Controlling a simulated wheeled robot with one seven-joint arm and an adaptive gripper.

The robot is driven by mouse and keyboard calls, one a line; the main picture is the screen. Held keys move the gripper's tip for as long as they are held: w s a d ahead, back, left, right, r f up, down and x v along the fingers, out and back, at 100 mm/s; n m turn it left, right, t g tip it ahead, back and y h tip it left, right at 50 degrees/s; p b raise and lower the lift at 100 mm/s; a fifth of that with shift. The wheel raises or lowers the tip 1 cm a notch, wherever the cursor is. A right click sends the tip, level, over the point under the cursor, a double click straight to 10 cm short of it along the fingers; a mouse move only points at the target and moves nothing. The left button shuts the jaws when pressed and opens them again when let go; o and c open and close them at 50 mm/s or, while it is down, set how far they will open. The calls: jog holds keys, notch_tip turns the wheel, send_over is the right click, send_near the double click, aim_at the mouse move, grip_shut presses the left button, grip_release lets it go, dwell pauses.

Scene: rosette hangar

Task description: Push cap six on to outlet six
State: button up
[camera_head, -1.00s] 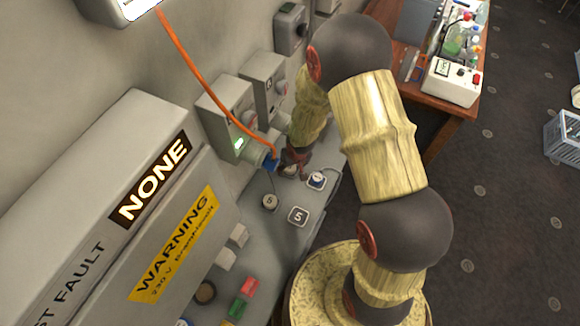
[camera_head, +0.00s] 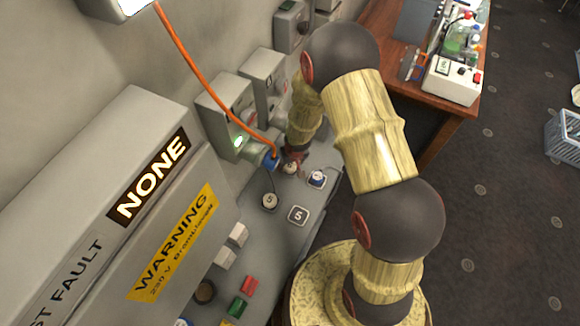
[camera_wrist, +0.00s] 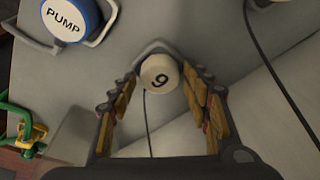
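A round white cap (camera_wrist: 160,74) stands between my fingers in the wrist view; its black digit reads like a 9, or a 6 upside down. A thin cord shows below it. In the head view a white cap (camera_head: 290,168) shows beside my gripper (camera_head: 294,157). Any outlet six marking is hidden.
A blue-rimmed PUMP cap (camera_wrist: 70,17) sits close by, also in the head view (camera_head: 317,178). Another white cap (camera_head: 270,202) with a cord stands near a plate marked 5 (camera_head: 298,215). A blue plug (camera_head: 269,158) with an orange cable and grey wall boxes (camera_head: 228,115) border the left.

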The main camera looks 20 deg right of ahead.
aim_at(291, 167)
jog(key=c, duration=0.8)
jog(key=shift+r, duration=0.1)
jog(key=shift+r+p, duration=1)
jog(key=shift+r, duration=0.55)
jog(key=shift+s+r, duration=0.1)
jog(key=shift+r, duration=0.1)
jog(key=shift+s+f+b, duration=0.15)
jog(key=shift+s+b, duration=0.4)
jog(key=shift+s, duration=0.15)
jog(key=s+b, duration=0.5)
jog(key=s, duration=1.1)
jog(key=shift+s, duration=0.2)
